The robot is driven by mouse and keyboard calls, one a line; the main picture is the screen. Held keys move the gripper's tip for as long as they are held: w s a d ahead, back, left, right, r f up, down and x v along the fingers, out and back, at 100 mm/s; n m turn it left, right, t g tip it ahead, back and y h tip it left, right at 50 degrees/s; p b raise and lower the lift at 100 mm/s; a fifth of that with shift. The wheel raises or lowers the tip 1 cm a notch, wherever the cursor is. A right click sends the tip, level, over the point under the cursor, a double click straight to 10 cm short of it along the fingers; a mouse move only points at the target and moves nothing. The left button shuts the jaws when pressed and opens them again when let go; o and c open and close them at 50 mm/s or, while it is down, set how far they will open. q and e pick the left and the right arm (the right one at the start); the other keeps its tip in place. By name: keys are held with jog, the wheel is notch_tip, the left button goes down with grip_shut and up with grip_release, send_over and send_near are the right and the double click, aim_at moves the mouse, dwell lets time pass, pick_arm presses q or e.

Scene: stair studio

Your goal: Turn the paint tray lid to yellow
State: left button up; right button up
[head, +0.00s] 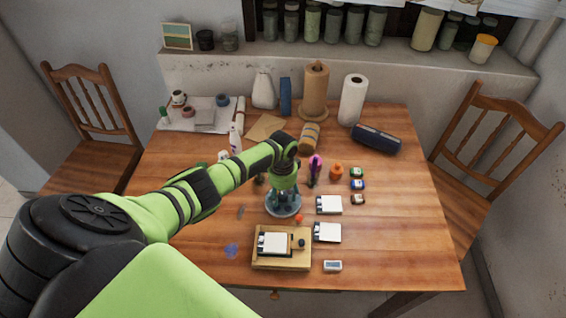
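A round, grey-blue dish (284,213), which looks like the paint tray with its lid, sits near the middle of the wooden table. My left gripper (283,199) points down right over it, and its dark fingers cover most of its top. I cannot tell whether the fingers touch the lid or are open or shut. No yellow shows on the visible rim, and the lid's opening or markings are hidden. My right gripper is not in view.
A wooden board with a white pad (296,263) lies just in front, with white pads (328,232) to the right. Small jars (358,185), an orange bottle (336,172) and a purple item (315,167) stand behind right. The table's right front (405,255) is clear.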

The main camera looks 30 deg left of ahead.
aim_at(282, 195)
pick_arm(q)
jog(key=shift+r, duration=0.15)
notch_tip(282, 195, up, 12)
jog(key=shift+w+a, duration=0.15)
jog(key=shift+f, duration=0.2)
dwell(0.6)
